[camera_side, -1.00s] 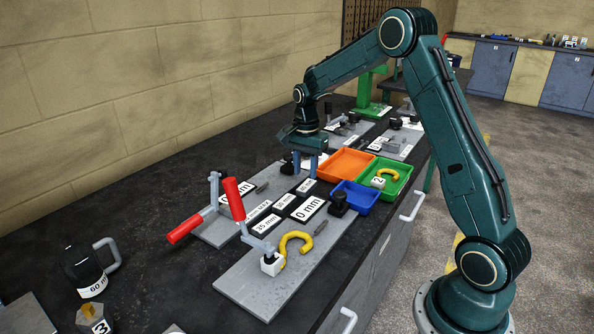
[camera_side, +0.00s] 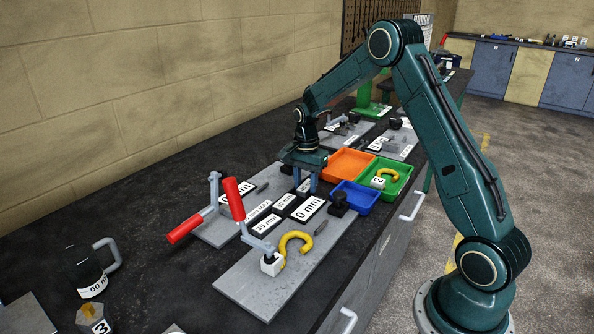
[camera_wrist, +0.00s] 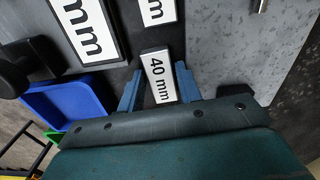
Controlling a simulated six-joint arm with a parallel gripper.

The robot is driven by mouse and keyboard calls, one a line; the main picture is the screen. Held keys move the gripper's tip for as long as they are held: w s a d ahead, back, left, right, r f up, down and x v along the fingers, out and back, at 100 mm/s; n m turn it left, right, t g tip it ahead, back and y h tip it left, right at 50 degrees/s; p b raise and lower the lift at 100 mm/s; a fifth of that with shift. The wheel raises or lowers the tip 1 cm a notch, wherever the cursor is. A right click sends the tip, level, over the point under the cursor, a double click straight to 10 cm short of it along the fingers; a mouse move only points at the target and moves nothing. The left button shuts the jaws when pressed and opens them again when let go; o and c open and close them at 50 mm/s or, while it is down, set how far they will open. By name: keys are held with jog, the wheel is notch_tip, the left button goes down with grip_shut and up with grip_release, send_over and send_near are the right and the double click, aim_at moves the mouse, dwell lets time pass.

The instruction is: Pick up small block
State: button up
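My gripper (camera_side: 305,183) points down over the row of labelled black blocks, in front of the orange tray in the side view. In the wrist view its two blue fingers (camera_wrist: 159,70) stand apart on either side of a small block labelled 40 mm (camera_wrist: 157,76). A narrow gap seems to show between the block and each finger. The block is upright with its label facing up. In the side view the fingers partly hide it. I cannot tell how far the fingertips reach down its sides.
Blocks labelled 35 mm (camera_side: 264,225) and 0 mm (camera_side: 308,209) stand close by. A blue tray (camera_side: 354,198), an orange tray (camera_side: 347,163) and a green tray (camera_side: 397,184) lie to the right. Red-handled clamps (camera_side: 233,199) on grey plates stand at the left.

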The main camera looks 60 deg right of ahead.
aim_at(306, 186)
jog(key=c, duration=0.7)
jog(key=shift+r, duration=0.15)
notch_tip(306, 186, up, 20)
jog(key=shift+f, duration=0.1)
dwell(0.7)
